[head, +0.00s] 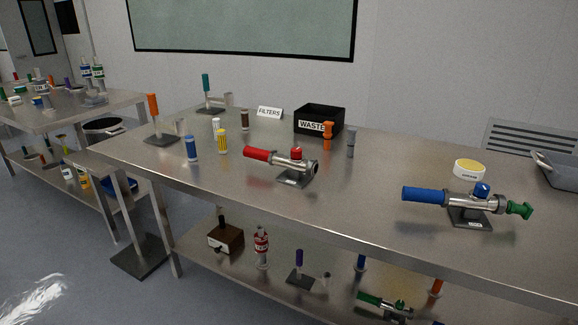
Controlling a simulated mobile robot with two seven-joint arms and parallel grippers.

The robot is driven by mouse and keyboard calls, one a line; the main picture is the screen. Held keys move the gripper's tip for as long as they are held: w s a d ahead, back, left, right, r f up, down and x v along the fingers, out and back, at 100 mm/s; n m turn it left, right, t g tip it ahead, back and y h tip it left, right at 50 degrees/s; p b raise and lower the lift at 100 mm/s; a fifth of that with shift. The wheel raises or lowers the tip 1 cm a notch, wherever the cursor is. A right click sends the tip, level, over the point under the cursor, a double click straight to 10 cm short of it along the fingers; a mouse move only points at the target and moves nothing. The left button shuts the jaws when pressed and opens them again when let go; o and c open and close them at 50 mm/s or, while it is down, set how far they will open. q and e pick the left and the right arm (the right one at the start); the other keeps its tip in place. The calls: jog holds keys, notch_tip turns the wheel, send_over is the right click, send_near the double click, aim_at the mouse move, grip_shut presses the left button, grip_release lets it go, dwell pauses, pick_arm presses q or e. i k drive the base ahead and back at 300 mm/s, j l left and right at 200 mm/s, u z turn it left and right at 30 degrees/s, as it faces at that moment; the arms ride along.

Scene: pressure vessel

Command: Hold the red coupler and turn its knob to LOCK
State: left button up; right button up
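The red coupler (280,159) lies on its dark stand near the middle of the steel table. It has a red handle (257,153) at its left end, a metal body, and a red knob (296,153) on top. Its right end is an open metal ring. Any lock marking on it is too small to read. Neither of my grippers shows in the head view.
A blue coupler (445,198) with a green end piece stands to the right on the table (360,205). Several small cylinders stand left of and behind the red coupler. A black WASTE bin (320,115) is behind it. The table between the couplers is clear.

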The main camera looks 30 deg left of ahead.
aim_at(295, 153)
jog(key=i+j, duration=0.15)
jog(key=j, duration=0.2)
jog(key=i+j, duration=0.15)
jog(key=j, duration=0.25)
jog(key=i+j, duration=0.15)
jog(key=j, duration=0.2)
